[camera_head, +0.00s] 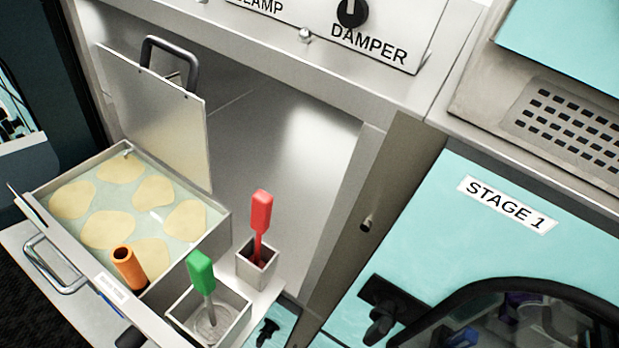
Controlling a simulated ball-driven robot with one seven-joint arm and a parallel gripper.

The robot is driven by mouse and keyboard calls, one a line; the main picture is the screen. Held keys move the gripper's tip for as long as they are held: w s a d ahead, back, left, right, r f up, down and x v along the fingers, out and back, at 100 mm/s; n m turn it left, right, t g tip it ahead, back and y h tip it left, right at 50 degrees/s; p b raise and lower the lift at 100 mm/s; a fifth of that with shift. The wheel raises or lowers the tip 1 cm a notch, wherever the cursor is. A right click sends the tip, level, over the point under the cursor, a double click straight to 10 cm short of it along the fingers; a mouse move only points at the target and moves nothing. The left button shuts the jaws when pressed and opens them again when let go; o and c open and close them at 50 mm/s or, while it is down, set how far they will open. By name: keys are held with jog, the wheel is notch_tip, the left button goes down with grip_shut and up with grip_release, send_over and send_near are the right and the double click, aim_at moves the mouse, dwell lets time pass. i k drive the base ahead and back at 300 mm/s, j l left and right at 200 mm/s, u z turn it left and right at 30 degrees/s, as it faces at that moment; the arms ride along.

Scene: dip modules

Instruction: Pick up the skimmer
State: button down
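No tool is labelled as the skimmer. A tool with a green handle (200,272) stands tilted in a square open metal holder (236,327); its thin shaft runs down to a pale round part at the bottom, so it may be the skimmer. A tool with a red handle (261,211) stands in a smaller square holder (257,273) to the right; its lower end is mostly hidden. An orange cylinder (128,266) stands upright at the front of the tray; I cannot tell if it is a handle. My gripper is not in view.
A shallow metal tray (223,226) holds several flat yellowish pieces. Its raised lid (155,115) with a dark handle stands behind it. A bar handle (52,267) is on the left front. A teal STAGE 1 panel (440,225) with a dark knob stands at right.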

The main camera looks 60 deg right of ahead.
aim_at(200, 266)
jog(key=k+l+z, duration=0.1)
jog(key=k, duration=0.35)
jog(key=k+l+z, duration=0.1)
jog(key=k+l, duration=0.2)
jog(key=j+z, duration=0.3)
jog(key=j, duration=0.3)
jog(key=j+z, duration=0.25)
jog(key=j, duration=0.35)
jog(key=k+l, duration=0.15)
jog(key=l+u, duration=0.05)
